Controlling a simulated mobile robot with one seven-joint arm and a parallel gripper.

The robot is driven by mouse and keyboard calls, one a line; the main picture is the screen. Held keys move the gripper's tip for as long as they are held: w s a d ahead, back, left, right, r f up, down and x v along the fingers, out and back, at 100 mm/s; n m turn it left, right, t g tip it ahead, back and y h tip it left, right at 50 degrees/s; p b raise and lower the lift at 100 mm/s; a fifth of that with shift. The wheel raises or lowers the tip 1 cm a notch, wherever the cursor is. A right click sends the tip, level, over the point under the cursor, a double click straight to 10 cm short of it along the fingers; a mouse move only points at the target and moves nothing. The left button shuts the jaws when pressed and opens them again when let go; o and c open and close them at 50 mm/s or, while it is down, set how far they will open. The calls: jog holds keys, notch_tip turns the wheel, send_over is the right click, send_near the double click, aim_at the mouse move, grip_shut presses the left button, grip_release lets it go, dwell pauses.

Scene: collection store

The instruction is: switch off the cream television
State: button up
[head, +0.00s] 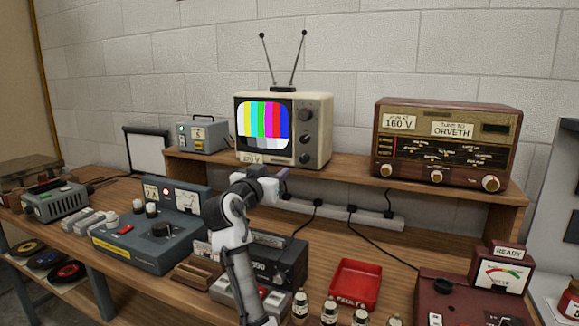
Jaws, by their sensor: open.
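The cream television (319,146) stands on the raised wooden shelf at the back. Its screen (263,124) is lit with colour bars. Dark round knobs (305,115) run down the right side of its front, and a "220 V" label sits under the screen. Two antenna rods rise from its top. My gripper (285,174) is in front of and just below the television's lower front edge, apart from the knobs as far as I can tell. It is open and I see nothing in it. My arm rises from the lower middle of the picture.
A brown radio (447,121) stands right on the shelf (350,171), a small grey unit (203,135) left. A power strip (345,213) lies below. The bench holds a blue-grey console (140,245), a red tray (357,266), small bottles (330,310) and a red meter box (470,300).

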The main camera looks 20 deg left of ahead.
aim_at(303, 159)
jog(key=shift+m+g+h, duration=0.3)
jog(key=shift+m+h, duration=0.2)
jog(key=shift+h, duration=0.1)
jog(key=w+p, duration=0.1)
jog(key=w, duration=0.3)
jog(key=w+d+p, duration=0.1)
jog(key=w+p, duration=0.1)
jog(key=w, duration=0.2)
jog(key=w+d+p, duration=0.1)
jog(key=w, duration=0.3)
jog(key=shift+w+d+f, duration=0.15)
jog(key=shift+w+f, duration=0.15)
jog(key=shift+w, duration=0.05)
jog(key=shift+w+f+p, duration=0.15)
jog(key=shift+w+p, duration=0.3)
jog(key=shift+w, duration=0.5)
jog(key=c, duration=1)
